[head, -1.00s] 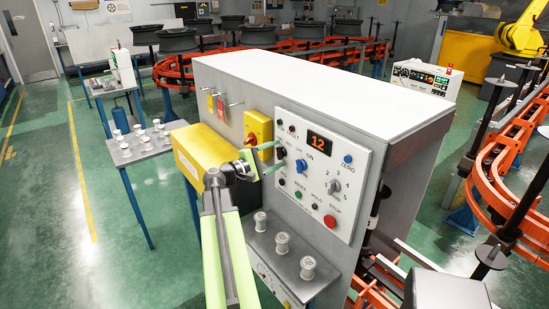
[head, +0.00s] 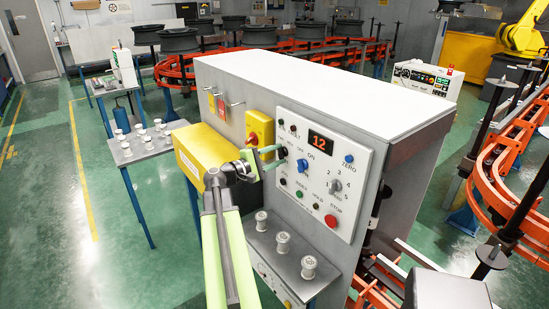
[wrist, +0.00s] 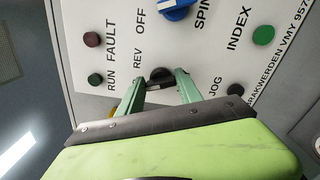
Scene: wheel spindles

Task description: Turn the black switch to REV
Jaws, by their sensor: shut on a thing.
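The black switch (wrist: 160,73) is on the pale control panel (wrist: 210,50), near the REV label (wrist: 137,58) in the wrist view. My gripper (wrist: 161,79) has its two green fingertips at either side of the switch, shut on it. In the head view my gripper (head: 279,151) reaches the left part of the panel (head: 345,185), and its fingers mostly hide the switch. Which way the switch points is not clear.
A blue switch (head: 302,165), a grey numbered selector (head: 335,186) and a red stop button (head: 330,221) sit nearby on the panel. A yellow box (head: 205,152) is close behind my arm. White spindles (head: 282,242) stand on a shelf below.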

